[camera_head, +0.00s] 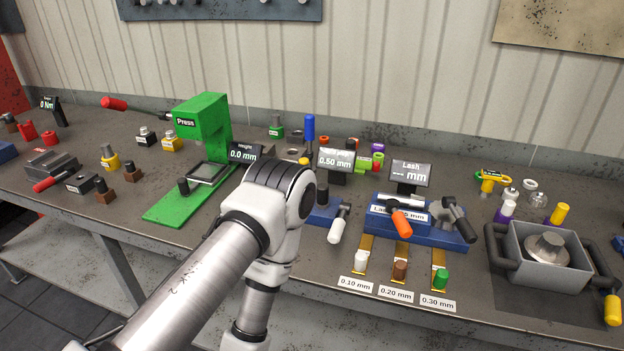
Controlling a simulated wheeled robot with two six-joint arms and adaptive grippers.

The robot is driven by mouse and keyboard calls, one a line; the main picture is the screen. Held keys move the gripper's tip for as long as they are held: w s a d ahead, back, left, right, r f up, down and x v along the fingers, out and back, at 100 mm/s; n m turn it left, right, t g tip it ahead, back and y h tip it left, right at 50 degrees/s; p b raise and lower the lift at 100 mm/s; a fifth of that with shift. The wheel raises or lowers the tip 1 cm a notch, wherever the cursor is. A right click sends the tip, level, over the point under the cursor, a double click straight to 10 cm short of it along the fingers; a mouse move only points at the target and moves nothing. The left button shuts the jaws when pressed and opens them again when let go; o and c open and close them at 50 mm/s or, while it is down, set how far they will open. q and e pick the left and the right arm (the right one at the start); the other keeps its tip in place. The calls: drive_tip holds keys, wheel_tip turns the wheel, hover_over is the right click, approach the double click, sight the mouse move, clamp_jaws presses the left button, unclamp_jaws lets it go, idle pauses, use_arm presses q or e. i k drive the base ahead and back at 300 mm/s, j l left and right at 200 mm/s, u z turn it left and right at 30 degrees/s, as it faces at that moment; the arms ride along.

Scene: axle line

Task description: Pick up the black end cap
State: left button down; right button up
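I cannot single out the black end cap for sure. A small black piece with a white label (146,136) stands at the back left, beside a yellow labelled piece. A dark labelled block (81,183) lies farther left. One of my arms crosses the lower middle, its bent joint raised over the front of the bench. No gripper shows in this view, so I cannot see whether either one is open or shut. The arm hides part of the bench right of the press.
The green press (203,125) stands left of centre. A blue lash fixture (420,228) with an orange-handled tool sits right of centre, behind labelled gauge strips (400,262). A grey bin (545,270) with black handles stands at the right. Bare bench shows at the far left front.

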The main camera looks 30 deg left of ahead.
sight(323, 194)
drive_tip(key=u, duration=0.8)
drive_tip(key=i+j+z, duration=0.15)
drive_tip(key=z, duration=0.15)
drive_tip(key=i+j+z, duration=0.25)
drive_tip(key=k+l, duration=0.05)
